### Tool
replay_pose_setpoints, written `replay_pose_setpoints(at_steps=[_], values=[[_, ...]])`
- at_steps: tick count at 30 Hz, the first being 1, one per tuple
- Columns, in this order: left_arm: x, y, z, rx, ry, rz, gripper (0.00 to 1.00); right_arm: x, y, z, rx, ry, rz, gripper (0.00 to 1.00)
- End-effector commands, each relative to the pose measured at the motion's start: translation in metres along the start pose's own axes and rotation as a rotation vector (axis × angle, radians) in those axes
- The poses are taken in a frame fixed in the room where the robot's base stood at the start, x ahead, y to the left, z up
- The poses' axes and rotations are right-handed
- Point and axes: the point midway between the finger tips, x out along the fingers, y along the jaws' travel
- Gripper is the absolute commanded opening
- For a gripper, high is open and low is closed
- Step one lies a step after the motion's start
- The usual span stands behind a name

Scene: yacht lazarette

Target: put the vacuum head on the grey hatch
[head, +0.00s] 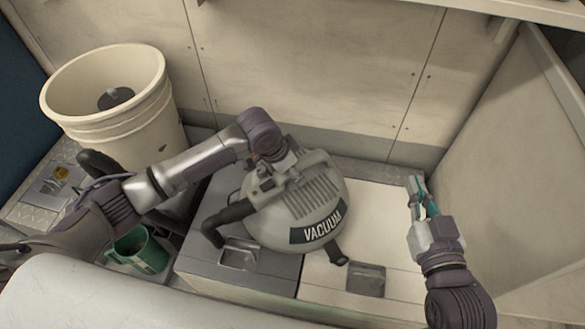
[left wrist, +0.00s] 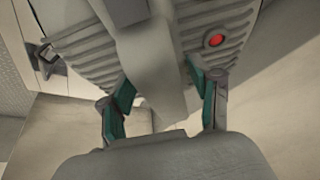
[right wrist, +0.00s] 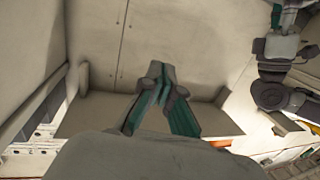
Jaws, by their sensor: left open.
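The vacuum head (head: 280,222) is a grey ribbed dome with a black VACUUM label and a dark elbow at its left. It sits over the grey hatch (head: 208,262), its right part over the white hatch. I cannot tell whether its underside touches them. My left gripper (left wrist: 162,88) is open, its fingers on either side of the vacuum head's grey handle (left wrist: 155,60); its fingertips are hard to see in the head view. My right gripper (head: 416,188) is shut and empty, above the white hatch's right side; its fingers (right wrist: 157,85) meet in the right wrist view.
The white hatch (head: 385,215) lies right of the grey one. A cream bucket (head: 100,105) with something dark inside stands at the back left. A green mug (head: 142,250) sits at the lower left. Walls (head: 310,70) close off the back and right.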

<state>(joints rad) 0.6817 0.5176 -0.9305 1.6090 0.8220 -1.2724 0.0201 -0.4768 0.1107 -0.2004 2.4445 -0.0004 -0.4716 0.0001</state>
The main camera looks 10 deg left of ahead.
Motion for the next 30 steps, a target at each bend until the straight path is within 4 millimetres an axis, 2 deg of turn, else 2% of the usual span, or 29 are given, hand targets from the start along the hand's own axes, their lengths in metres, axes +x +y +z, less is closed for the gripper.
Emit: replay_pose_setpoints(at_steps=[5, 13, 21, 30], values=[[-0.005, 0.000, -0.001, 0.000, 0.001, 0.000, 0.63, 0.000, 0.000, -0.002, 0.000, 0.006, 0.000, 0.00], [-0.039, 0.000, -0.002, 0.000, 0.001, -0.001, 0.63, -0.017, 0.007, 0.046, -0.002, -0.294, 0.017, 0.00], [-0.080, -0.001, -0.002, 0.000, 0.001, -0.001, 0.63, -0.058, 0.016, 0.098, 0.001, -0.648, 0.039, 0.00], [-0.114, 0.000, -0.002, 0.000, 0.000, 0.000, 0.63, -0.108, 0.021, 0.131, 0.008, -0.941, 0.057, 0.00]])
